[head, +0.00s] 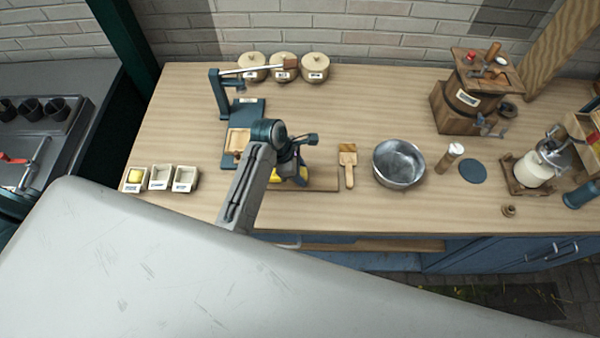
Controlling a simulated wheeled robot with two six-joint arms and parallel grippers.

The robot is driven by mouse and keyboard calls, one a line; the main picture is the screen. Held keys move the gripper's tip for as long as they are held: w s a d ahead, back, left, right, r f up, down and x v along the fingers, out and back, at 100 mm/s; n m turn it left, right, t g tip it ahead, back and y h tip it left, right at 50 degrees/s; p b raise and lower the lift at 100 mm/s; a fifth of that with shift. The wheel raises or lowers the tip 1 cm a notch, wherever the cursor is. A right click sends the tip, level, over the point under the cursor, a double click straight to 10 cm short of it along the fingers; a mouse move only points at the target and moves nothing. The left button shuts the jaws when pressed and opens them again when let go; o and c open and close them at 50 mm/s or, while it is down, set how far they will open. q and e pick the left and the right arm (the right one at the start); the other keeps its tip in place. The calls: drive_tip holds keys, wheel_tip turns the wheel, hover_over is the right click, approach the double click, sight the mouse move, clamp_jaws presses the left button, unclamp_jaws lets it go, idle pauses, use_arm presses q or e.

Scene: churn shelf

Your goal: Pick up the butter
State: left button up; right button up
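The butter (275,177) is a yellow lump at the wooden board (322,178) near the front of the counter, mostly hidden by my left gripper. My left gripper (292,178) points down over the butter, with yellow showing on both sides of its dark body. I cannot tell whether its fingers are open or shut, or whether they touch the butter. My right gripper is not in view.
Three small boxes (160,177) stand at the left, one holding something yellow. A dark press (222,100) stands behind my gripper. A wooden paddle (348,168), metal bowl (398,165) and shaker (449,157) are to the right. Lidded pots (283,67) line the back.

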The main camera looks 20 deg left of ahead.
use_arm(q)
drive_tip(key=shift+c, duration=0.8)
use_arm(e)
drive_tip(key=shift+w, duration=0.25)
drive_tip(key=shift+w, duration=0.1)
use_arm(q)
drive_tip(key=shift+r, duration=0.15)
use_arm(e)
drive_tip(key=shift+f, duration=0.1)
